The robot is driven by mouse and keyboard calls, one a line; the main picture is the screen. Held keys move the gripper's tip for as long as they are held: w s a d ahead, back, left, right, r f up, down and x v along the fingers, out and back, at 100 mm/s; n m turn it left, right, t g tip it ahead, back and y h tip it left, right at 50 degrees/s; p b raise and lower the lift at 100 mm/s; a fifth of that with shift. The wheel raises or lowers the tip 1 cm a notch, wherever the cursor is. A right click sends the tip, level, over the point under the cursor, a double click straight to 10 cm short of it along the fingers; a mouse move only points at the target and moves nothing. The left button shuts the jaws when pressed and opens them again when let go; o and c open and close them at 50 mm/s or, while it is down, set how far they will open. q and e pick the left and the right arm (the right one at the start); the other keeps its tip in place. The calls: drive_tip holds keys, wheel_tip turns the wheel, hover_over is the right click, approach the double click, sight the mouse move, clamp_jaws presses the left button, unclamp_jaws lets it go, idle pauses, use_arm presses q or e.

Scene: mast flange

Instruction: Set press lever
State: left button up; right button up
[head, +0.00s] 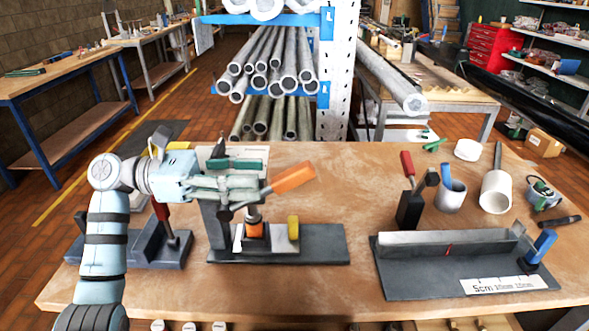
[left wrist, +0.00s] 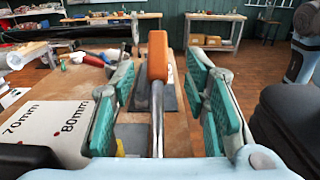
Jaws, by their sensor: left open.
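The press (head: 320,246) stands on the wooden bench, with a dark grey base, an upright column and an orange piece under its ram. Its lever has a metal rod and an orange handle (head: 293,178) that points right and slightly up. In the left wrist view the orange handle (left wrist: 157,55) and its rod run between the green finger pads. My left gripper (head: 240,178) is open at the lever, with a pad on either side and gaps visible between pads and rod. The gripper hides part of the rod and column. My right gripper is not in view.
A dark fixture (head: 135,245) with a red handle stands left of the press. Right is a grey plate (head: 400,282) with a metal angle bar and clamps. White cups and a tube (head: 495,192) stand at the back right. A size card (left wrist: 60,125) shows beside the gripper.

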sight(284, 174)
use_arm(q)
drive_tip(key=d, duration=0.7)
drive_tip(key=shift+w+d+p, duration=0.2)
drive_tip(key=shift+p, duration=0.1)
drive_tip(key=shift+d, duration=0.4)
clamp_jaws()
